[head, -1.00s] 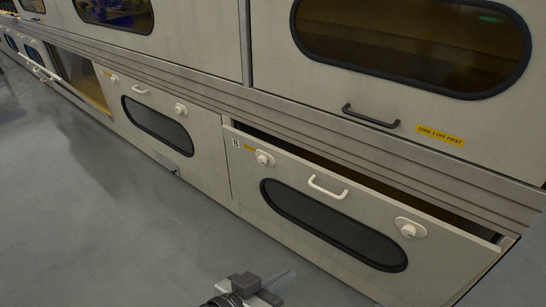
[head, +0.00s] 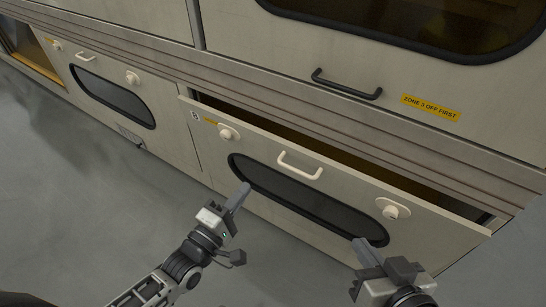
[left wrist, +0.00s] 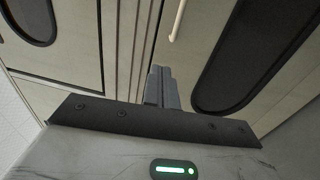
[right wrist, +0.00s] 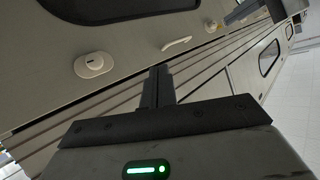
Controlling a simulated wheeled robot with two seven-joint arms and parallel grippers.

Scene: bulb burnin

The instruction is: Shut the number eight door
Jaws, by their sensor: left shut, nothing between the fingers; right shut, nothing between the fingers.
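The number eight door (head: 345,182) is the lower front panel in the head view, with a small number label (head: 195,115) at its upper left corner. It leans outward at the top, and a dark gap shows behind its upper edge. It has a pale handle (head: 300,165), a dark oval window (head: 300,203) and two round knobs, left (head: 228,132) and right (head: 393,212). My left gripper (head: 238,196) is shut and empty, in front of the window's left part. My right gripper (head: 366,252) is shut and empty, near the window's right end. Whether either touches the door is unclear.
A closed-looking lower door (head: 112,96) stands to the left, with an open bay (head: 28,52) beyond it. Above is an upper panel with a black handle (head: 346,84) and a yellow label (head: 431,107). Grey floor (head: 90,210) is clear in front.

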